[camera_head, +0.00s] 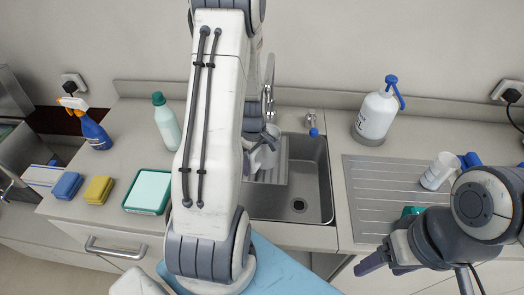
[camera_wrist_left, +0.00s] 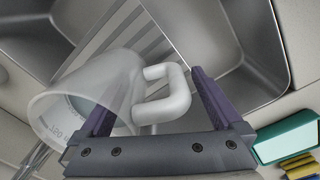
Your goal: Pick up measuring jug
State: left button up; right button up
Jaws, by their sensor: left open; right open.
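The measuring jug is translucent white with a grey scale and a looped handle. In the left wrist view the jug (camera_wrist_left: 88,92) lies tilted in the picture, with its handle (camera_wrist_left: 178,97) between the fingers of my left gripper (camera_wrist_left: 150,95). The gripper is open, and I cannot tell whether either finger touches the jug. In the head view the jug (camera_head: 266,156) is at the sink's left part, partly hidden by my left arm and gripper (camera_head: 254,140). My right gripper (camera_head: 374,262) is open and empty at the front right, near the counter edge.
On the left are a spray bottle (camera_head: 93,130), green-capped bottle (camera_head: 167,122), green tray (camera_head: 166,191) and sponges (camera_head: 98,190).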

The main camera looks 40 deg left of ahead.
pick_arm(q)
jog(key=shift+f, duration=1)
grip_shut()
jog(key=shift+w+r, duration=0.1)
jog(key=shift+r, duration=0.1)
